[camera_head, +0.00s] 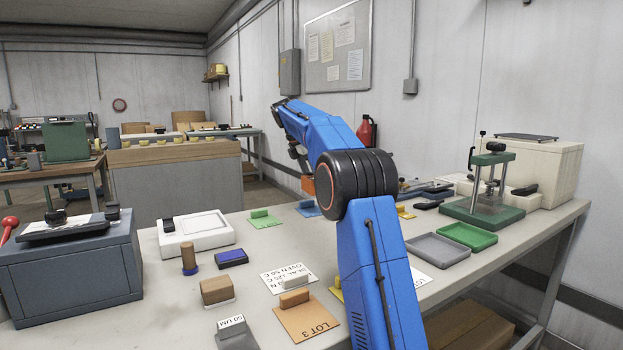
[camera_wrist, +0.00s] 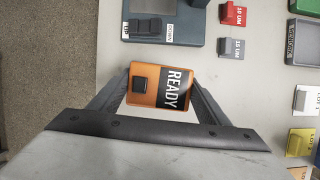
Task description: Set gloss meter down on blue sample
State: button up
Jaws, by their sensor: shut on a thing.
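The gloss meter (camera_wrist: 146,99) is an orange block with a black button and a dark READY label. My gripper (camera_wrist: 160,86) is shut on it, with one finger at each side. In the head view the orange meter (camera_head: 308,186) shows partly behind my blue arm. The blue sample (camera_head: 306,209) is a small blue card on the bench, partly hidden by my arm. In that view the meter appears above and close to the blue card; the gap cannot be judged. The blue sample cannot be made out in the wrist view.
A green sample (camera_head: 262,219) lies left of the blue one, and an orange LOT 3 card (camera_head: 307,318) lies nearer. Grey (camera_head: 439,249) and green (camera_head: 469,236) trays and a green press (camera_head: 484,213) stand at right.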

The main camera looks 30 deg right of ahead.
jog(key=shift+f, duration=3.95)
jog(key=shift+r, duration=0.1)
jog(key=shift+r, duration=0.1)
jog(key=shift+w, duration=0.25)
jog(key=o, duration=1.4)
jog(key=shift+c, duration=0.2)
